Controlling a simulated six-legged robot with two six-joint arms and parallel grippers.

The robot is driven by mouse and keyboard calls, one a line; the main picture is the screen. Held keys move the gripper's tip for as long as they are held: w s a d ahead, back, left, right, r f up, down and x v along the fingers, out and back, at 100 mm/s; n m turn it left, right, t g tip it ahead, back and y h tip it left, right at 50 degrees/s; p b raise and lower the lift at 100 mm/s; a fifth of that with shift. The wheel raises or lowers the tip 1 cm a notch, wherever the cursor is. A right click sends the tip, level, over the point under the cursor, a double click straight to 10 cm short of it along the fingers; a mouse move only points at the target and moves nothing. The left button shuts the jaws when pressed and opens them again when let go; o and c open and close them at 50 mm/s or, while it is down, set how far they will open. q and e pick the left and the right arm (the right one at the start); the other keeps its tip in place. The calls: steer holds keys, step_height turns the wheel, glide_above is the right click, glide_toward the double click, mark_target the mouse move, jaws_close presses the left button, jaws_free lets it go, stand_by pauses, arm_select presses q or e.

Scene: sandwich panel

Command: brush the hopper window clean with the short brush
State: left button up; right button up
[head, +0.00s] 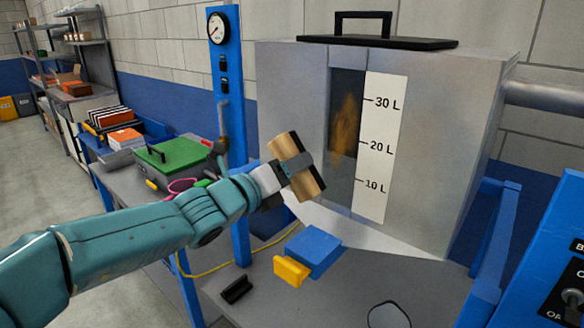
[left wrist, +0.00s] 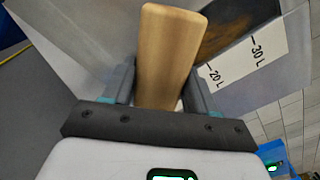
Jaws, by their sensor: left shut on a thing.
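The hopper (head: 283,92) is a grey metal box with a tall narrow window (head: 343,185) in its front. A brown, dusty smear (head: 346,125) covers part of the window's upper and middle area. My left gripper (head: 296,165) is shut on a wooden block-like piece, apparently the short brush (head: 310,184). It is held tilted, in front and to the left of the window, seemingly apart from it. In the left wrist view the brush's wooden body (left wrist: 168,50) stands between the fingers, with the smeared window (left wrist: 225,33) beyond. Its bristles are not clearly visible. My right gripper is not in view.
A white litre scale (head: 382,150) runs along the window's right side. A black handled lid (head: 375,42) tops the hopper. A blue block (head: 315,250) with a yellow part (head: 291,270) and a black piece (head: 236,290) lie below. A blue post with a gauge (head: 217,28) stands left.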

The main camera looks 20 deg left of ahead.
arm_select(q)
steer(key=shift+w+d+r, duration=0.2)
steer(key=shift+w+d, duration=0.15)
steer(key=shift+w, duration=0.25)
steer(key=p+x, duration=0.1)
steer(key=x, duration=0.2)
steer(key=shift+w+d, duration=0.15)
steer(key=shift+w, duration=0.1)
steer(key=shift+w+f, duration=0.1)
steer(key=shift+w, duration=0.1)
steer(key=shift+s, duration=0.15)
steer(key=shift+p+x, duration=0.3)
steer(key=shift+x, duration=0.7)
